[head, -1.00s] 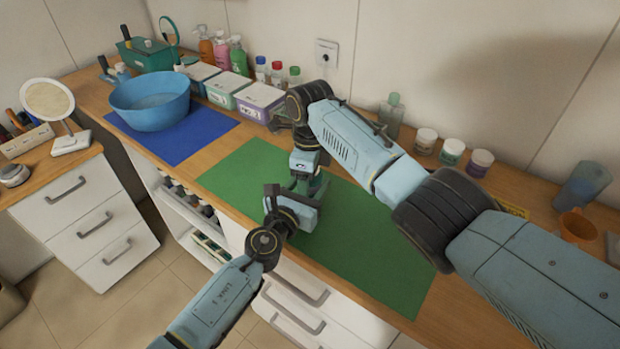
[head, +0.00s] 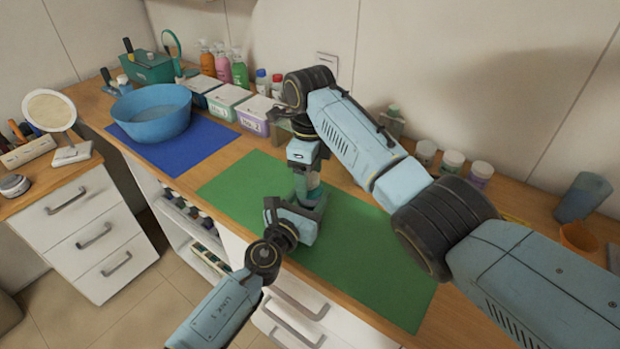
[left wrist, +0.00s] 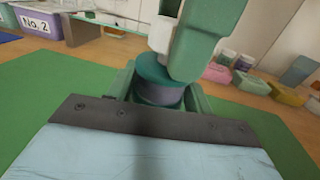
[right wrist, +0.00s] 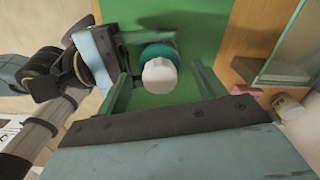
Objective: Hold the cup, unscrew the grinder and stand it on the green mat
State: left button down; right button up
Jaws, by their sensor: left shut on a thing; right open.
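The cup (left wrist: 160,92) is dark blue-grey with a teal rim, upright over the green mat (head: 375,265). My left gripper (head: 308,207) is shut around it from the near side. The teal rim also shows in the right wrist view (right wrist: 158,50). The white grinder (right wrist: 160,76) stands over the cup; whether it is still threaded on cannot be told. My right gripper (right wrist: 162,88) points down from above, open, with one finger on each side of the grinder. In the head view, the arms and grippers hide most of both objects.
A blue bowl (head: 152,112) stands on a blue mat (head: 190,155) at left. Labelled boxes (head: 230,100) and bottles (head: 222,68) line the wall. Jars (head: 452,162) stand behind my right arm; an orange cup (head: 578,237) is at far right. The green mat's right part is clear.

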aim_at(310, 192)
jog(key=shift+a+r+m, duration=0.1)
jog(key=shift+r+m, duration=1)
jog(key=shift+m, duration=0.4)
jog(key=shift+f, duration=3.8)
jog(key=c, duration=1)
jog(key=shift+o, duration=0.2)
jog(key=n, duration=0.4)
jog(key=o, duration=1.1)
jog(key=shift+c, duration=0.2)
